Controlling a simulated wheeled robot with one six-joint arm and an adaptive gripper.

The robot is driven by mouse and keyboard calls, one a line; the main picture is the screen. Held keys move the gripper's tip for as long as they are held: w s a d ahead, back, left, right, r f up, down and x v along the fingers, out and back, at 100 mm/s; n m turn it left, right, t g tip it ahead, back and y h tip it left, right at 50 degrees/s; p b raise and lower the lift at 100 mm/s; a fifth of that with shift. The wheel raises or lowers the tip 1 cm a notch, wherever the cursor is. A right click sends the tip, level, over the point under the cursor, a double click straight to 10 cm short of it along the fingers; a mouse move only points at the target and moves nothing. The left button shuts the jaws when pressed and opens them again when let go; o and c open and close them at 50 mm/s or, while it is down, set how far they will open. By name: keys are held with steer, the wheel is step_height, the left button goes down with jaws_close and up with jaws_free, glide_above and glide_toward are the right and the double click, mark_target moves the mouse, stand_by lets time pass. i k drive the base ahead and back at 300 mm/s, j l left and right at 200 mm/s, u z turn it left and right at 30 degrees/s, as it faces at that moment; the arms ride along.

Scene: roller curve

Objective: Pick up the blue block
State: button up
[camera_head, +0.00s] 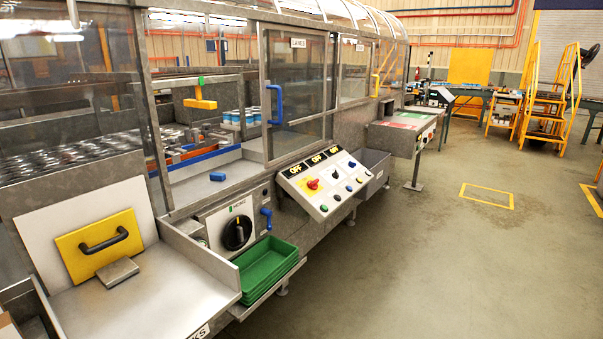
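A small blue block (217,176) lies on a grey metal ledge (197,192) just inside the machine's opening, left of the centre of the head view. A longer blue strip (196,160) runs behind it along the roller area. My gripper does not show in this view, so its place relative to the block cannot be seen.
A sliding window (298,85) with a blue handle stands right of the opening. Below are a control panel (324,184), a dial box (230,228) and stacked green trays (265,270). A yellow plate with a black handle (99,246) leans at left.

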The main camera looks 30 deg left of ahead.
mark_target(214, 176)
steer(key=i+u, duration=0.95)
steer(key=i+l+u, duration=0.7)
steer(key=u, duration=0.25)
steer(key=l, duration=0.3)
steer(key=i+u, duration=0.05)
